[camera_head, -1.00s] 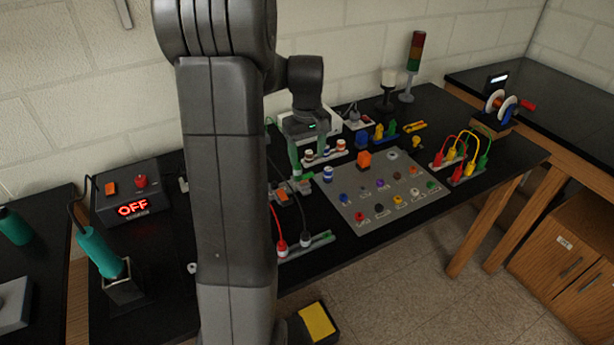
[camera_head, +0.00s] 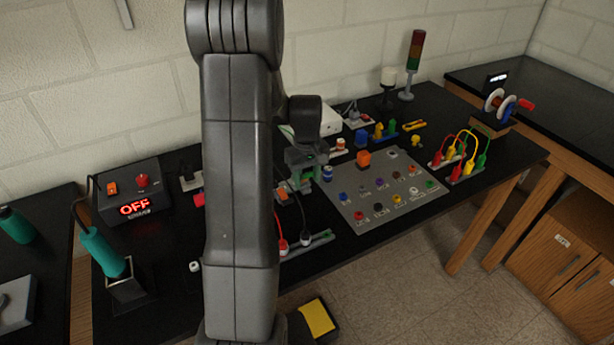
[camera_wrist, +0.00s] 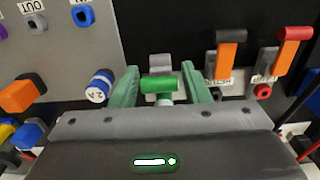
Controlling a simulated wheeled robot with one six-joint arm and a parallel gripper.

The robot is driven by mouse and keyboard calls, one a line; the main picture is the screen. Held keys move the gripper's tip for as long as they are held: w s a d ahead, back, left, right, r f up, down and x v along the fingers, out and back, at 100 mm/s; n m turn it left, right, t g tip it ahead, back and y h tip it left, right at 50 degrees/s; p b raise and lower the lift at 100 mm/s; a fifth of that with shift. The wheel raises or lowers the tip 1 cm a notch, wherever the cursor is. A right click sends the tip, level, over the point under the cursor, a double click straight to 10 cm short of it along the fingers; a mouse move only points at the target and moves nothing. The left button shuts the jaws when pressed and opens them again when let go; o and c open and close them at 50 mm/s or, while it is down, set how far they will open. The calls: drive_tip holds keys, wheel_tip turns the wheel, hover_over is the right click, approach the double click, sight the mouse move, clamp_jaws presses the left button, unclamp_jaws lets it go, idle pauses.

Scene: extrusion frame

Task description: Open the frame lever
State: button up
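My gripper (camera_wrist: 160,75) has two green fingers, and they are apart. Between them in the wrist view is a green lever handle (camera_wrist: 159,85) on a grey mount (camera_wrist: 160,64); I cannot tell whether the fingers touch it. To its right stand two levers with orange handles, a nearer one (camera_wrist: 227,48) and a farther one (camera_wrist: 291,48), each with a small white label that I cannot read surely. In the head view my gripper (camera_head: 307,172) is low over the bench, left of the grey panel, and hides the green lever. An orange lever (camera_head: 283,196) shows beside it.
The grey button panel (camera_head: 350,205) lies right of the gripper. A blue and white fuse marked 2A (camera_wrist: 100,86) is close left of the fingers in the wrist view. Red-plugged cables (camera_head: 282,246) stand at the front edge. The OFF box (camera_head: 134,190) is far left.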

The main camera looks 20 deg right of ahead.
drive_tip(key=c, duration=0.3)
drive_tip(key=shift+s+f+t+b, duration=0.1)
drive_tip(key=shift+f+t+b, duration=0.25)
drive_tip(key=shift+b, duration=0.5)
drive_tip(key=shift+s+r+t+b, duration=0.1)
drive_tip(key=shift+t+b, duration=0.25)
drive_tip(key=shift+b, duration=0.2)
drive_tip(key=shift+r, duration=0.1)
drive_tip(key=o, duration=0.9)
drive_tip(key=r, duration=0.4)
drive_tip(key=s+r, duration=0.1)
drive_tip(key=r, duration=0.4)
drive_tip(key=r+b, duration=0.1)
drive_tip(key=r, duration=0.3)
drive_tip(key=shift+s+d+r, duration=0.1)
drive_tip(key=shift+s+r, duration=0.25)
drive_tip(key=shift+s, duration=0.05)
